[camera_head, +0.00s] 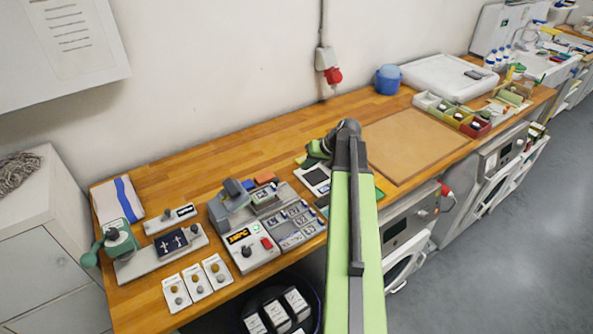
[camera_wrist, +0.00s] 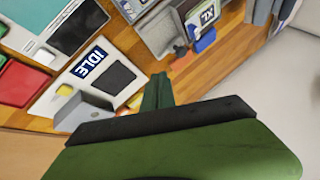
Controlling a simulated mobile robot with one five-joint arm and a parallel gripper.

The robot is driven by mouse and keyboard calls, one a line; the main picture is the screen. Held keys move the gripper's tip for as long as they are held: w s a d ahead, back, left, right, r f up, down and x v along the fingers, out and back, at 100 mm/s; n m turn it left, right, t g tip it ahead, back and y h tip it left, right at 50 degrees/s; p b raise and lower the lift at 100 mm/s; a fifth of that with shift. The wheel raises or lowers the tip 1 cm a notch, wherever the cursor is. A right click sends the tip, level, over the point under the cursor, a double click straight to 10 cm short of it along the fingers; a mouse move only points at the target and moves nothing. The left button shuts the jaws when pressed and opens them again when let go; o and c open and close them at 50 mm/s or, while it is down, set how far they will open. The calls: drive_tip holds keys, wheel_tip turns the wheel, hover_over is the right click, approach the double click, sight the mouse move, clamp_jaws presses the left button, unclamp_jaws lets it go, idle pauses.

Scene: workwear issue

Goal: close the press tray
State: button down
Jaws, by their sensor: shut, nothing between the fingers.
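The grey press (camera_head: 232,205) stands on the wooden bench, left of my gripper. A tray (camera_head: 265,196) with a pale label sticks out from its right side. In the wrist view the grey press (camera_wrist: 160,28) is at the top. A part with a white label marked with letters, likely the tray (camera_wrist: 200,17), shows there beside a blue piece. I cannot tell how far out the tray is. My gripper (camera_head: 310,158) is over the bench, right of the press and apart from it. Its green fingers (camera_wrist: 158,92) are together and empty.
A device with an IDLE label (camera_wrist: 88,65) lies close to my fingers. A control box (camera_head: 249,247) and a panel of labelled slots (camera_head: 297,224) stand in front of the press. A brown board (camera_head: 415,142) lies to the right.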

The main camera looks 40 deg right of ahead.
drive_tip(key=b+x, duration=0.6)
drive_tip(key=x, duration=0.2)
drive_tip(key=shift+s+d+f, duration=0.1)
drive_tip(key=shift+f, duration=0.3)
drive_tip(key=w+a, duration=0.1)
drive_tip(key=a, duration=0.2)
drive_tip(key=shift+w+f, duration=0.1)
drive_tip(key=shift+w, duration=0.3)
drive_tip(key=shift+w+a, duration=0.2)
drive_tip(key=shift+a, duration=0.1)
